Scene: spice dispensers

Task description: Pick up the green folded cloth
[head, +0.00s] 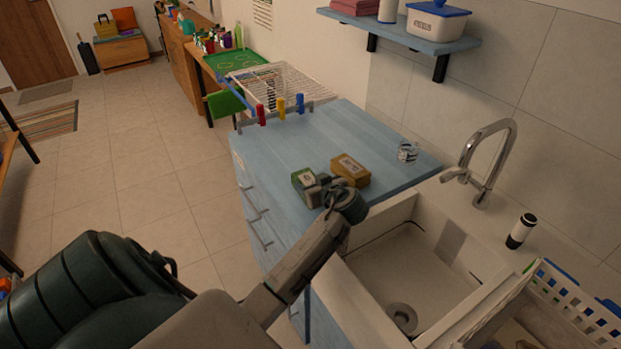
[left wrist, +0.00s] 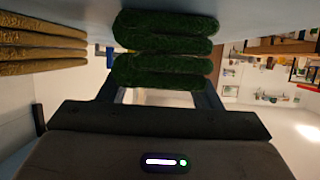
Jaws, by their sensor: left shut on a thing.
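The green folded cloth (head: 303,179) is at the near edge of the blue counter, partly hidden by my left gripper (head: 314,188). In the left wrist view the green cloth (left wrist: 163,48) shows as several stacked dark green folds between the fingers of my left gripper (left wrist: 160,82), which is shut on it. The cloth is at or very close to the countertop; I cannot tell whether it is clear of it. A brown-yellow folded cloth (head: 350,170) lies just right of it, and also shows in the left wrist view (left wrist: 40,40). My right gripper is not in view.
The blue counter (head: 330,130) has free room behind the cloths. A small glass jar (head: 408,151) stands to the right. The sink (head: 410,265) and tap (head: 490,160) are at the right. Red, yellow and blue clips (head: 281,108) are at the counter's far left end.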

